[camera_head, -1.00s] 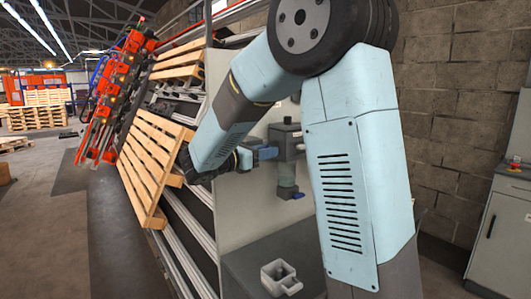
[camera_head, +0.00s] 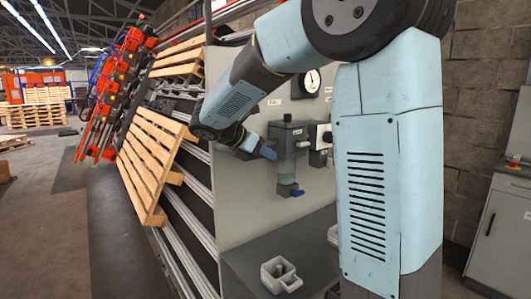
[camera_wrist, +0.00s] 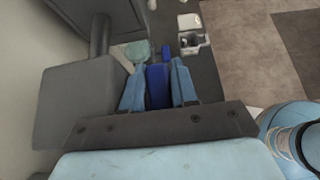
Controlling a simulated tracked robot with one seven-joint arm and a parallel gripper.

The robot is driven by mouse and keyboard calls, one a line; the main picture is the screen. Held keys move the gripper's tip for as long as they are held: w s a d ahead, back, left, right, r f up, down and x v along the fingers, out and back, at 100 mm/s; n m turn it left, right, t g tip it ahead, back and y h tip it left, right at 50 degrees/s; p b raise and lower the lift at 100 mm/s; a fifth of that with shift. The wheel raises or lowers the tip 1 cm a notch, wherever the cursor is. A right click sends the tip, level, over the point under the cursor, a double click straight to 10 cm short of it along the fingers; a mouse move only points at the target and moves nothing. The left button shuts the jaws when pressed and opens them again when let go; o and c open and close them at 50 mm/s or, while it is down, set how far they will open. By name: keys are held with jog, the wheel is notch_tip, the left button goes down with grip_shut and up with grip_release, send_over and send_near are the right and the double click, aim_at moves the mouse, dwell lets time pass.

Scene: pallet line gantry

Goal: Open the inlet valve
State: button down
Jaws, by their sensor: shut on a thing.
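My gripper (camera_head: 263,150) is at the left side of a dark grey valve block (camera_head: 288,139) on the grey panel. In the wrist view my gripper (camera_wrist: 157,92) has its two light blue fingers closed on either side of a dark blue handle (camera_wrist: 157,84), which I take to be the inlet valve's handle. In the head view the fingers hide most of that handle. The block also shows in the wrist view (camera_wrist: 80,110), just left of the fingers. No label naming the valve is readable.
A greenish bowl (camera_head: 287,173) hangs under the block with a second blue lever (camera_head: 291,192) below it. A round gauge (camera_head: 310,81) sits above. A grey holder (camera_head: 281,274) stands on the dark shelf. A wooden pallet (camera_head: 148,160) leans to the left.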

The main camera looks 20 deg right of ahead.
jog(key=shift+f+g+y, duration=0.1)
jog(key=shift+g+y, duration=0.3)
jog(key=shift+y, duration=0.6)
jog(key=c, duration=1)
grip_release()
jog(key=shift+f, duration=0.1)
jog(key=shift+o, duration=0.2)
jog(key=v, duration=1.3)
jog(key=shift+a+r, duration=0.2)
jog(key=shift+r, duration=0.2)
